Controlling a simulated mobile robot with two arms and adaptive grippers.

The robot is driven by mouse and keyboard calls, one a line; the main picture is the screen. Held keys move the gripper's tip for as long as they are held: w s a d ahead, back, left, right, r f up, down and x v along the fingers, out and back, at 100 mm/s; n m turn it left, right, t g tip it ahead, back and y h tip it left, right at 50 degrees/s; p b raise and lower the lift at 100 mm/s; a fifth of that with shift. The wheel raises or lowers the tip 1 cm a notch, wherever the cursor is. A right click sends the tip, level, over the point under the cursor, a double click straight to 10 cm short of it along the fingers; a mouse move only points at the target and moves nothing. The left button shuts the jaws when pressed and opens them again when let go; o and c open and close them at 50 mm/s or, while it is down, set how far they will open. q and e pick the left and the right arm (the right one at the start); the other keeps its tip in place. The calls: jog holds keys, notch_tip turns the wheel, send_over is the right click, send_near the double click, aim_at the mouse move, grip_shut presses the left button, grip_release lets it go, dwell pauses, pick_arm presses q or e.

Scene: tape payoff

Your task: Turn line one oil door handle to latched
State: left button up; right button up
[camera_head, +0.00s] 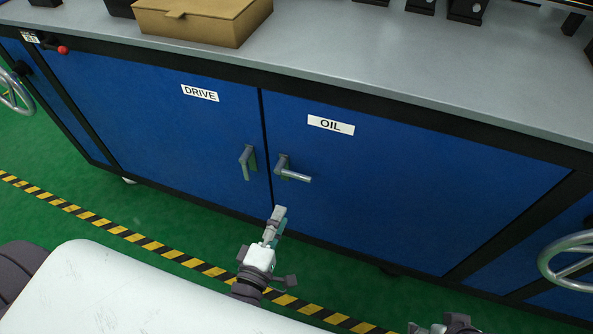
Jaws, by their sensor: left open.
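The blue oil door (400,190) has a white OIL label (331,125) near its top. Its grey lever handle (294,174) sits by the door's left edge and points to the right, roughly level. My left gripper (277,216) is open, below and slightly left of this handle, apart from it, with nothing visible between its fingers. My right gripper (446,326) shows only partly at the bottom edge, and its fingers cannot be made out.
The drive door (160,120) is left of the oil door, its handle (247,162) pointing down close to the oil handle. A cardboard box (200,20) lies on the grey worktop (330,50). Handwheels stand at the left (14,93) and right (572,258). Striped floor tape (140,240) runs in front.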

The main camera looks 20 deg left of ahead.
pick_arm(q)
send_near(298, 178)
jog(key=w, duration=0.4)
jog(key=w+b, duration=0.1)
jog(key=w, duration=0.4)
jog(key=shift+w+d+b, duration=0.15)
jog(key=shift+w+b, duration=0.05)
jog(key=shift+b, duration=0.2)
jog(key=shift+w, duration=0.65)
pick_arm(e)
jog(key=shift+w+a+r+t+y, duration=0.15)
jog(key=shift+w+a+t, duration=0.15)
jog(key=shift+w+t, duration=0.45)
jog(key=shift+w+a+r+t+y, duration=0.1)
jog(key=shift+w+a+t, duration=0.2)
jog(key=shift+w, duration=0.8)
jog(key=shift+w+a+r+t+y, duration=0.2)
jog(key=shift+w+t, duration=0.35)
jog(key=shift+w, duration=0.4)
jog(key=shift+f, duration=0.1)
pick_arm(q)
grip_shut()
